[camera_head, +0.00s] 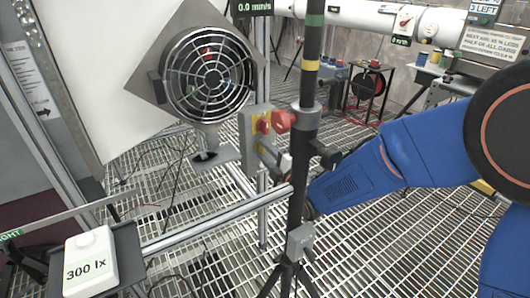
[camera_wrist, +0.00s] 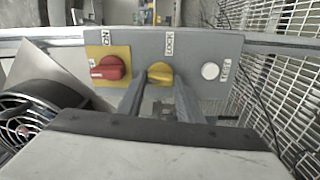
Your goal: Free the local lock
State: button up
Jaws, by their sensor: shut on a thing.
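A grey control box (camera_wrist: 222,45) fills the top of the wrist view. On it are a red knob (camera_wrist: 110,68) on a yellow plate marked ON, a yellow knob (camera_wrist: 160,73) under the label LOCK, and a round white button (camera_wrist: 210,71) with a small label. My gripper (camera_wrist: 160,88) has its two fingers on either side of the yellow knob and is shut on it. The fingers hide part of the knob's lower side, and its exact turn is hard to tell. In the head view the box (camera_head: 247,140) stands behind a dark pole, which partly hides my gripper.
A dark tripod pole (camera_head: 300,180) stands close in front of my gripper. A caged fan (camera_head: 208,76) is left of the box. A metal rail (camera_head: 190,228) runs below. A white box (camera_head: 89,262) marked 300 lx is at the lower left. The floor is open grating.

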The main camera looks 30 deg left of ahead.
jog(key=shift+n, duration=0.6)
jog(key=shift+f, duration=0.1)
jog(key=o, duration=1.1)
jog(key=shift+d, duration=0.1)
jog(key=v, duration=1.7)
jog(key=shift+s+d, duration=0.1)
jog(key=shift+s, duration=0.05)
